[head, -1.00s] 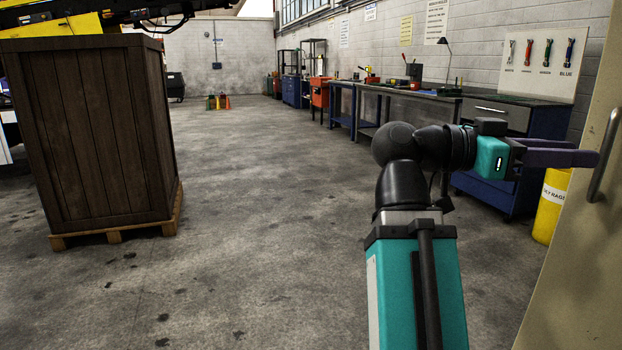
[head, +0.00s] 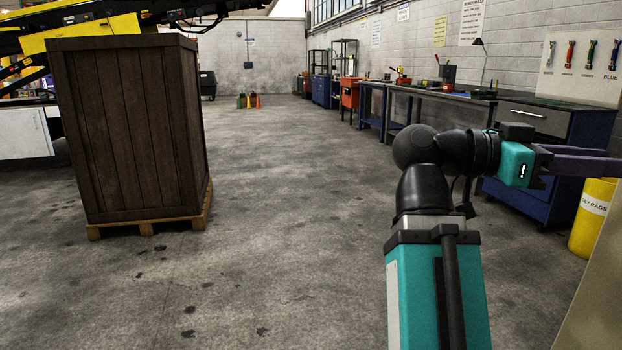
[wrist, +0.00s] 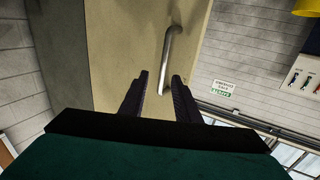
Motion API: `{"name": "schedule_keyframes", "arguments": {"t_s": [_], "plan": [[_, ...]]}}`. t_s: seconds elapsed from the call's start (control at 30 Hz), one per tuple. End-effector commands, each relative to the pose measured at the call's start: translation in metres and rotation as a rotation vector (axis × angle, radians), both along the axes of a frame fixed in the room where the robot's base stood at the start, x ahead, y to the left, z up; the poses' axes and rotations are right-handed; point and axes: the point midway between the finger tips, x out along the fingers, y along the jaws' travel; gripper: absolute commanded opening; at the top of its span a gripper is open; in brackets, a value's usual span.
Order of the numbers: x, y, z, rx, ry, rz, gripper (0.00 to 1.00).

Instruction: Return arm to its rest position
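My arm is folded in the right part of the head view, with my gripper (head: 592,162) pointing right and its fingertips cut off by the picture edge. In the wrist view my gripper (wrist: 160,78) shows two dark fingers standing apart, with nothing clasped between them. A metal handle (wrist: 171,50) on a beige door panel (wrist: 120,40) shows in line with the gap between the fingers. How far the fingertips are from the handle cannot be told.
The panel's edge (head: 600,290) shows at lower right, near a yellow rag bin (head: 592,225). Workbenches (head: 440,93) line the right wall. A wooden crate (head: 130,130) on a pallet (head: 150,225) stands at left. The floor between (head: 290,200) is clear.

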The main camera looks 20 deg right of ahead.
Motion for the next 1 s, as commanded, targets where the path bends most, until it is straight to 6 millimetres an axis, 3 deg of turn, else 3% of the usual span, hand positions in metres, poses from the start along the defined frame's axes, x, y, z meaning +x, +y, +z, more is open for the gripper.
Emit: {"name": "schedule_keyframes", "arguments": {"t_s": [0.8, 1.0], "plan": [[0.028, 0.048, 0.001, 0.0, 0.0, 0.001, 0.29], [0.021, 0.036, -0.001, 0.0, 0.0, -0.002, 0.29]]}}
